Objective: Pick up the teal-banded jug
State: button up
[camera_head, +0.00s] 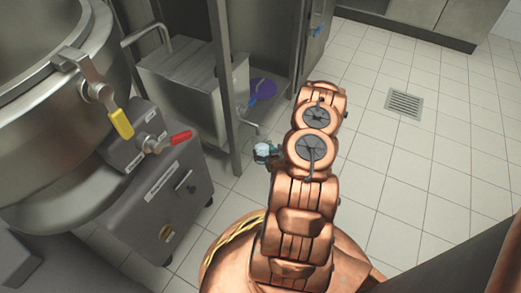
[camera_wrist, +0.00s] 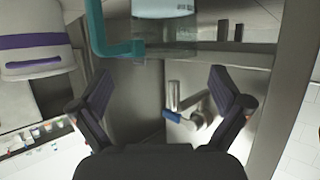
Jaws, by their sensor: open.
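In the wrist view a jug with a teal handle (camera_wrist: 103,35) is at the top, cut off by the frame edge. Its pale body (camera_wrist: 163,8) shows only in part, and a greenish see-through area lies just below it. My gripper (camera_wrist: 160,76) is open, with its two dark fingers spread wide and nothing between them. The jug lies beyond the fingertips, above them in the picture. In the head view a small white and teal thing (camera_head: 263,150) shows just left of my arm; whether it is the jug is unclear. My arm hides most of the gripper there.
A white jug with a purple band (camera_wrist: 30,42) is at the left in the wrist view. A valve with a blue lever (camera_wrist: 178,117) is behind the fingers. A large steel kettle (camera_head: 50,150) stands left. Tiled floor with a drain (camera_head: 404,104) is clear at right.

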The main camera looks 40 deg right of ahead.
aim_at(263, 145)
jog(key=shift+w+d+f+b, duration=0.1)
jog(key=shift+w+f+b, duration=0.15)
jog(key=shift+w, duration=0.25)
jog(key=shift+w+d+f+b, duration=0.1)
jog(key=shift+w+f, duration=0.1)
jog(key=shift+w, duration=0.25)
jog(key=b+x, duration=0.2)
jog(key=x, duration=0.1)
jog(key=shift+w+d+f, duration=0.15)
jog(key=shift+w+f, duration=0.1)
jog(key=shift+w, duration=0.05)
jog(key=shift+w+d, duration=0.2)
jog(key=shift+w, duration=0.05)
jog(key=shift+c, duration=0.4)
jog(key=c, duration=1.5)
